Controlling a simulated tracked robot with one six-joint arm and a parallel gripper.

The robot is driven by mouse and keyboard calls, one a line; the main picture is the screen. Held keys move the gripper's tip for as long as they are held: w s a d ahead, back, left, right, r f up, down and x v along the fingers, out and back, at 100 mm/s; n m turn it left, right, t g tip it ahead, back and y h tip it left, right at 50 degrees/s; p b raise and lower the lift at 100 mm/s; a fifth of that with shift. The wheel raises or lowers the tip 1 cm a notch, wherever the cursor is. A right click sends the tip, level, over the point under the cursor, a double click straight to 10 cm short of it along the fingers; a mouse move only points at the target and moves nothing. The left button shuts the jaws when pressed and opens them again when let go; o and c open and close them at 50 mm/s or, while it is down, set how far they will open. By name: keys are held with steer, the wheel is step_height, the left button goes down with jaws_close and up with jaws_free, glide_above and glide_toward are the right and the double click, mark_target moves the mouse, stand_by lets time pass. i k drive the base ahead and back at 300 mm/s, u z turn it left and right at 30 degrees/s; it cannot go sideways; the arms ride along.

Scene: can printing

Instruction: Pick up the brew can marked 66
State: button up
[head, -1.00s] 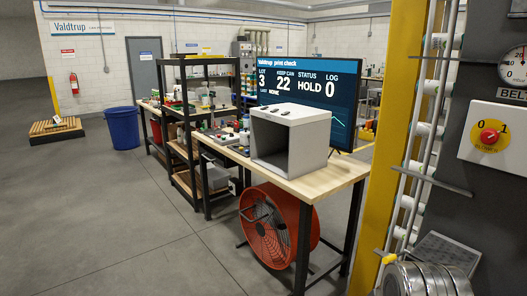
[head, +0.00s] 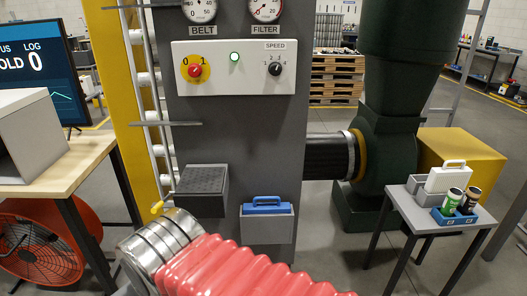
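Two small cans stand in a blue holder (head: 455,219) on a small grey table (head: 405,200) at the right. One can (head: 452,203) is green with a light top. The other can (head: 469,203) is dark with a pale top and stands just right of it. Their markings are too small to read, so I cannot tell whether either is marked 66. My gripper is not in view.
A white caddy with a handle (head: 446,178) stands behind the cans. A grey control column (head: 235,135) stands mid-view, with a blue-handled item (head: 266,206) in its holder. A red ribbed hose (head: 225,268) crosses the front. A workbench (head: 75,163) is at left.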

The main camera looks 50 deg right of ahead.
mark_target(473, 194)
steer(key=z, duration=3.65)
steer(key=i, duration=0.8)
steer(key=z, duration=0.05)
